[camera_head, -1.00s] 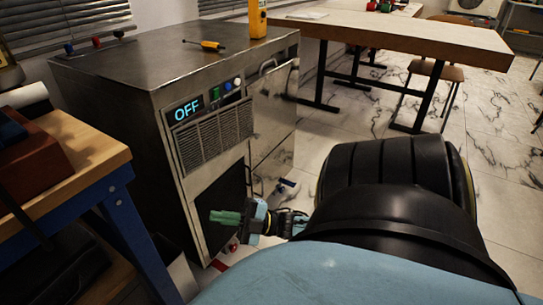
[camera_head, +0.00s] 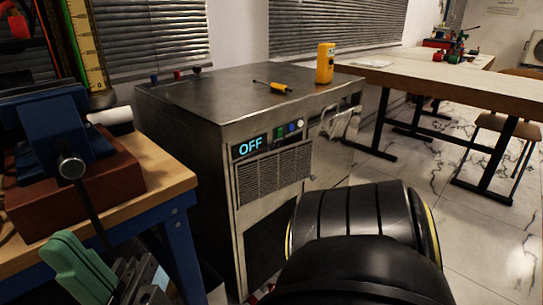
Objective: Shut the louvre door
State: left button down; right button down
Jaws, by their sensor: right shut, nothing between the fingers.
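The louvre door (camera_head: 272,172) is a grey slatted panel on the front of a metal cabinet (camera_head: 275,92), below the lit OFF display (camera_head: 251,147). Its right edge seems to stand slightly proud of the cabinet front; I cannot tell how far it is open. A dark panel or opening (camera_head: 268,245) shows under it. My right gripper (camera_head: 68,262), with green fingers, is at the lower left, close to the camera and well apart from the louvre door. Its fingers are together and empty. My left gripper is out of view.
A wooden-topped bench (camera_head: 160,183) with a blue vise (camera_head: 45,130) stands left of the cabinet, near my gripper. A yellow screwdriver (camera_head: 279,87) and a yellow meter (camera_head: 325,64) are on the cabinet top. My black arm link covers the lower middle.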

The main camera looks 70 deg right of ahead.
aim_at(257, 178)
jog(key=u, duration=1.05)
jog(key=k, duration=1.1)
jog(key=z, duration=2.25)
jog(key=i, duration=0.5)
jog(key=u, duration=0.15)
